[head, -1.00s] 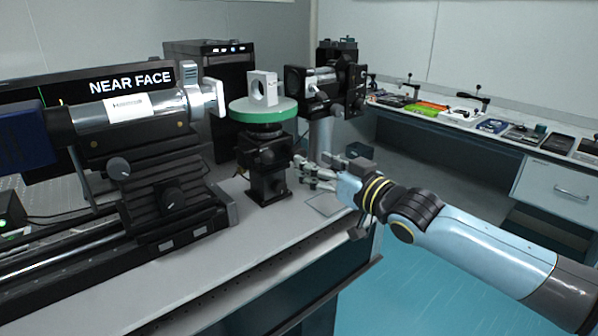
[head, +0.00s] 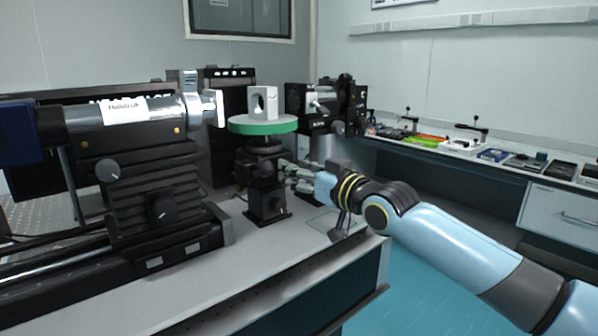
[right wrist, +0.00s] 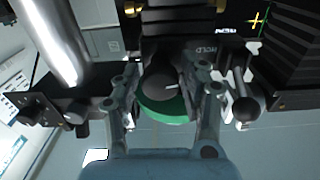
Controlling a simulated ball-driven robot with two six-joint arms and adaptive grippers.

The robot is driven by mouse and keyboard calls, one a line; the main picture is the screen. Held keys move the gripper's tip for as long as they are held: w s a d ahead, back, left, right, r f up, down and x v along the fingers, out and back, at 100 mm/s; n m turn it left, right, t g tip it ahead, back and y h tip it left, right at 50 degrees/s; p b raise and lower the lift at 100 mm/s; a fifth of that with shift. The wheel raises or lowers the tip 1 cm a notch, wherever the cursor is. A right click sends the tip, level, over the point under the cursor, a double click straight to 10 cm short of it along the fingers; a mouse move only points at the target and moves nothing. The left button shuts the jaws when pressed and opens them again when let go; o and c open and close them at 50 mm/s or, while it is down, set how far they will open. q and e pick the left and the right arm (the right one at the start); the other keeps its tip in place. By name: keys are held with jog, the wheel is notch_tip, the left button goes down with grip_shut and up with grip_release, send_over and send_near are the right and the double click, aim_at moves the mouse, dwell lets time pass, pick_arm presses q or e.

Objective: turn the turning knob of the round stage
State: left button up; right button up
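The round stage has a green-rimmed disc (head: 262,126) on a black post and carries a white block (head: 262,102) with a hole. In the right wrist view, a dark grey knob (right wrist: 160,86) with a white mark shows in front of the green rim (right wrist: 164,112). My right gripper (head: 287,172) is beside the stage's post, below the disc. In the right wrist view, its two fingers (right wrist: 167,82) are apart, one on each side of the knob. I cannot tell whether they touch it. The knob is hidden or unclear in the head view. My left gripper is not in view.
A black slide unit with a silver barrel (head: 125,112) stands to the left. A black optical unit (head: 320,105) stands close behind and to the right of the disc. The bare front of the table (head: 220,275) is clear. A side bench holds several small tools.

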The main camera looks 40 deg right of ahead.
grip_shut()
jog(key=shift+f+n+b, duration=0.25)
jog(key=shift+n+b, duration=0.6)
jog(key=shift+n, duration=0.05)
jog(key=shift+r+n+b, duration=0.15)
jog(key=shift+n+b, duration=0.25)
jog(key=shift+n, duration=0.5)
jog(key=shift+o, duration=1.8)
grip_release()
jog(key=s, duration=1.2)
jog(key=shift+d, duration=0.45)
